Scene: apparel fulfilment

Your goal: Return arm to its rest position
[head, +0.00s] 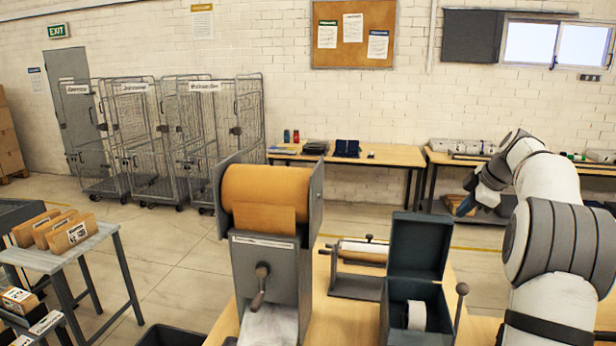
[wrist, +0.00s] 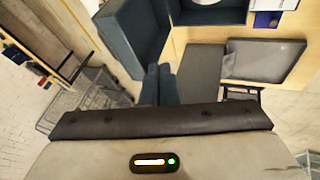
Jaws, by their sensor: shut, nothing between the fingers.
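My arm rises at the right of the head view, bends at the top and hangs down on its left side. My gripper (head: 464,206) is at the low end of that bend, small and dark, in front of the back right table. In the wrist view the two dark blue fingers (wrist: 158,72) lie side by side, shut with nothing between them. The gripper touches nothing that I can see.
A grey dispenser with a brown paper roll (head: 268,190) and an open dark box holding a white roll (head: 417,240) stand on the near wooden table (head: 350,322). Wire cages (head: 165,135) stand at back left. Open floor (head: 165,245) lies left of the dispenser.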

